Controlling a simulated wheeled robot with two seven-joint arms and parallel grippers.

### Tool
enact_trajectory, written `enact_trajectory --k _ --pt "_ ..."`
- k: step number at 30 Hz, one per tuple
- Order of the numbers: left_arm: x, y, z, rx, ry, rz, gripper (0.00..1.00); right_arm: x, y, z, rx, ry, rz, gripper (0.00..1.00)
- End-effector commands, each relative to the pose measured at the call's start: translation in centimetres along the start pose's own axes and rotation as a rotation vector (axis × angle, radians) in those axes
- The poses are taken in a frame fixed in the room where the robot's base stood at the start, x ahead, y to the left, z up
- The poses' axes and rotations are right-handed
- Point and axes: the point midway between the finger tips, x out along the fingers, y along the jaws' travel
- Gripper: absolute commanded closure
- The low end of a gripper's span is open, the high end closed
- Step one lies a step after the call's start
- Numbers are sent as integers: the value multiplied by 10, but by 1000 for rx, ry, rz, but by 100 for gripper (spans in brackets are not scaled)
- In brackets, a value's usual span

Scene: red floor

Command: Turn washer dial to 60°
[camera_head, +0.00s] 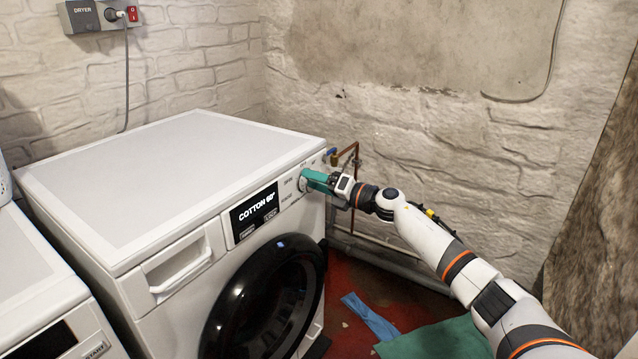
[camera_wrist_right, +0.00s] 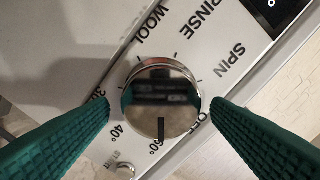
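The white washer (camera_head: 170,190) stands at the left, and its display (camera_head: 255,212) reads "COTTON 60°". The round silver dial (camera_wrist_right: 160,100) is in the middle of the right wrist view. Its dark marker line points down, close to the 60° label. My right gripper (camera_wrist_right: 160,101) has its two green fingers on either side of the dial, with a narrow gap at each side. In the head view the right gripper (camera_head: 308,180) is at the right end of the washer's front panel and largely hides the dial. My left gripper is not in view.
The washer's round black door (camera_head: 265,300) is below the panel. A second white appliance (camera_head: 35,280) stands at the lower left. Pipes (camera_head: 350,155) run along the wall right of the washer. Blue (camera_head: 370,317) and green (camera_head: 435,340) cloths lie on the red floor.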

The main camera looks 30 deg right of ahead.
Motion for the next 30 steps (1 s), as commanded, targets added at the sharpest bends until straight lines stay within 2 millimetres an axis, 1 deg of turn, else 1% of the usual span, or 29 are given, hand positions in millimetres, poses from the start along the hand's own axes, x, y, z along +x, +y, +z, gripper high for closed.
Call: enact_trajectory --k 7,11,14,24,30 --pt "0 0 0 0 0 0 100 -1 0 0 -1 -1 0 28" --pt "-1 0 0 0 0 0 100 -9 1 1 -1 -2 2 28" --pt "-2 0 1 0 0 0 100 -24 1 1 -2 -3 3 28" --pt "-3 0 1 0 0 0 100 -84 2 2 0 -4 4 28" --pt "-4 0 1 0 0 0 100 -108 1 1 1 -2 2 28"
